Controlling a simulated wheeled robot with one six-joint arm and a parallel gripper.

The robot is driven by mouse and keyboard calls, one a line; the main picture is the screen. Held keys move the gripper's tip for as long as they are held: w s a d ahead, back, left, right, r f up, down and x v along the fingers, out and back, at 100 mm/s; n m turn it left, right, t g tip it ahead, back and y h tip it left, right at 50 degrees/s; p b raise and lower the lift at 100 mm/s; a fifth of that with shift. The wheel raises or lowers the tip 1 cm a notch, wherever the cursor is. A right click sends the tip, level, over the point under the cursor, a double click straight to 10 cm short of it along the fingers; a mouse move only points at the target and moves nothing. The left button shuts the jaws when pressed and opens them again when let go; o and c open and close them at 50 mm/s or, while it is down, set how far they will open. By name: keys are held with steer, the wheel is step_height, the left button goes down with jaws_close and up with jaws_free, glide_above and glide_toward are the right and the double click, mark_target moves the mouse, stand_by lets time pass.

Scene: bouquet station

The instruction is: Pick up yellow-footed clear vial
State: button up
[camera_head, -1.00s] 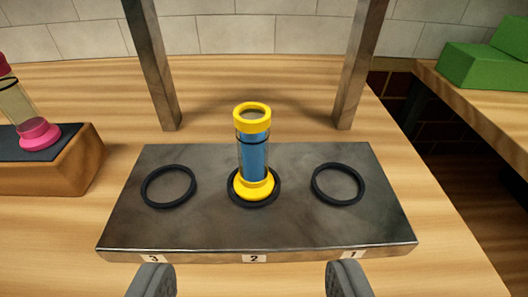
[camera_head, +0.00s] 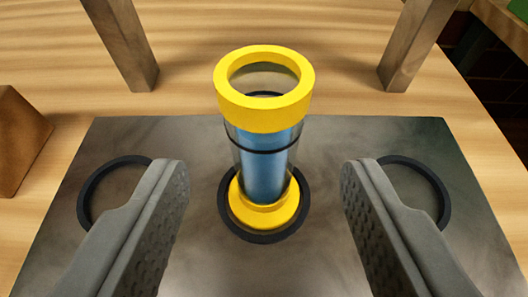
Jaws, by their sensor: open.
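The yellow-footed clear vial (camera_head: 266,150) stands upright in the middle black ring (camera_head: 226,218) of the metal plate. It has a yellow rim at the top, a yellow foot, a dark band and blue contents. My gripper (camera_head: 265,185) is open, with one grey finger on each side of the vial. The fingers appear apart from the vial, with a gap on both sides. Nothing is held.
The metal plate (camera_head: 150,135) has an empty black ring to the left (camera_head: 85,185) and another to the right (camera_head: 440,190), both partly hidden by my fingers. Two metal posts, left (camera_head: 122,45) and right (camera_head: 415,45), stand behind the plate. A wooden block (camera_head: 18,140) is at the left edge.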

mark_target(264, 167)
steer(key=x, duration=0.4)
steer(key=shift+w, duration=0.4)
jaws_close()
